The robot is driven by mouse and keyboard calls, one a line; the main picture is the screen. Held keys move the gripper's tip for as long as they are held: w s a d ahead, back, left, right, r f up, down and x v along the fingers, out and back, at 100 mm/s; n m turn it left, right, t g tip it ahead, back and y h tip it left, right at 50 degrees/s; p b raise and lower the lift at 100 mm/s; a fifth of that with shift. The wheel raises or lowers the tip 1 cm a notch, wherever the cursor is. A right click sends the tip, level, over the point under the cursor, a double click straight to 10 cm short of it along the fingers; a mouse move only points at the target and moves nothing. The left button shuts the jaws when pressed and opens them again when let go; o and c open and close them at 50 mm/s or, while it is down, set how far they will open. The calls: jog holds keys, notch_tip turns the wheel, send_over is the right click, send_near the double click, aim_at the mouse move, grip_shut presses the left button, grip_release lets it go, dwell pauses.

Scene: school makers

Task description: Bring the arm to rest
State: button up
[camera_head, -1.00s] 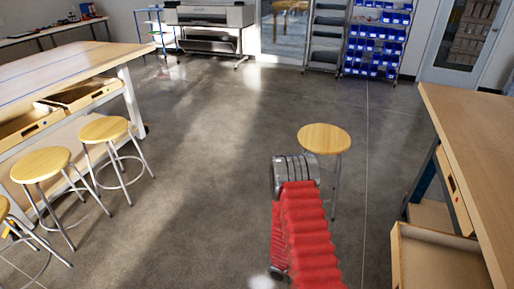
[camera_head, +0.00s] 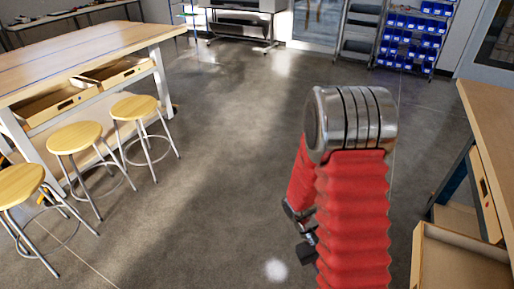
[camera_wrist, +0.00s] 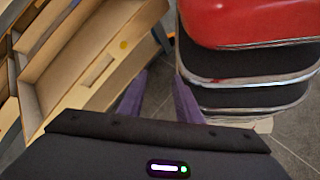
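My arm (camera_head: 352,205), in a red ribbed sleeve with a shiny metal joint (camera_head: 350,120) at its top, stands folded in the right middle of the head view. A second red part of it runs down behind the first, with small dark parts low on its left side. My gripper (camera_wrist: 160,88) shows in the wrist view as two purple fingers with a gap between them. It is open and nothing shows between the fingers. The gripper cannot be clearly made out in the head view.
A workbench (camera_head: 90,48) with open drawers and several stools (camera_head: 75,137) stands left. A wooden bench (camera_head: 490,120) with an open drawer (camera_head: 455,262) stands right, close to my arm. Open wooden drawers (camera_wrist: 75,60) also show in the wrist view. The middle floor is clear.

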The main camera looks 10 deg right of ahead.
jog(key=w+a+r+n+t+y, duration=0.1)
jog(key=w+a+r+t, duration=0.3)
jog(key=r, duration=0.4)
jog(key=w+a+r+n+t+y, duration=0.1)
jog(key=w+a+r+t+y, duration=0.2)
jog(key=a+r, duration=0.35)
jog(key=s+a+r+t, duration=0.1)
jog(key=a+r+t, duration=0.1)
jog(key=r+t, duration=0.2)
jog(key=s+a+r+t, duration=0.1)
jog(key=a+r+t, duration=0.2)
jog(key=r, duration=0.8)
jog(key=shift+n+t, duration=0.3)
jog(key=shift+t, duration=0.1)
